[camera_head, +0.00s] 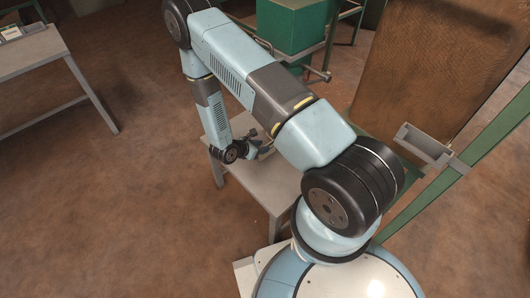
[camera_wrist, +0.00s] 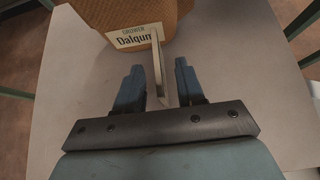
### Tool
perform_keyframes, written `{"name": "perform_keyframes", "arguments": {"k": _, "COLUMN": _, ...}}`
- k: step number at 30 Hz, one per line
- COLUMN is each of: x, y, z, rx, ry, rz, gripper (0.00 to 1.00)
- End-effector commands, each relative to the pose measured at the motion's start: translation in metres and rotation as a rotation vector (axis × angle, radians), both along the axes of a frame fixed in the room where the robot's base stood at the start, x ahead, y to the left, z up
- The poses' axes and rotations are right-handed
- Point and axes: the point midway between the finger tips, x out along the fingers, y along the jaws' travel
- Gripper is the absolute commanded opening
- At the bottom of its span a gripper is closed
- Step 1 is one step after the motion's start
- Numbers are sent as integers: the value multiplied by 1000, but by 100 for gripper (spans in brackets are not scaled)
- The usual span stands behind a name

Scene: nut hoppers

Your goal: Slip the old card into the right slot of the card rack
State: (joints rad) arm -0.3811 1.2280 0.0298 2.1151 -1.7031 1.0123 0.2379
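In the wrist view, a thin pale plate (camera_wrist: 160,62), seen nearly edge-on, stands between my fingers; it may be the old card, but no writing on it shows. My gripper (camera_wrist: 160,86) is open, one blue finger on each side of the plate, with gaps visible. In the head view my gripper (camera_head: 254,143) is low over a small grey table (camera_head: 277,185), and the plate cannot be made out there. I cannot identify the card rack or its right slot with certainty in either view.
A brown container (camera_wrist: 120,14) with a label reading "GROWER Dalqun" (camera_wrist: 135,37) stands just beyond the fingers. A grey open holder (camera_head: 425,146) is by a green post at right. A green bin (camera_head: 290,25) is behind. Another table (camera_head: 35,50) stands at left; floor between is clear.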

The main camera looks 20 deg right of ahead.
Motion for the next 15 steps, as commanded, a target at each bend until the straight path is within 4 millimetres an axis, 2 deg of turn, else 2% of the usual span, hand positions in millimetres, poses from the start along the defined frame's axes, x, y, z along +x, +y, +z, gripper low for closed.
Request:
{"name": "perform_keyframes", "arguments": {"k": 10, "x": 14, "y": -31, "z": -24, "rx": -1, "ry": 0, "rz": -4, "gripper": 38}}
{"name": "perform_keyframes", "arguments": {"k": 15, "x": 17, "y": -37, "z": -28, "rx": -1, "ry": 0, "rz": -1, "gripper": 38}}
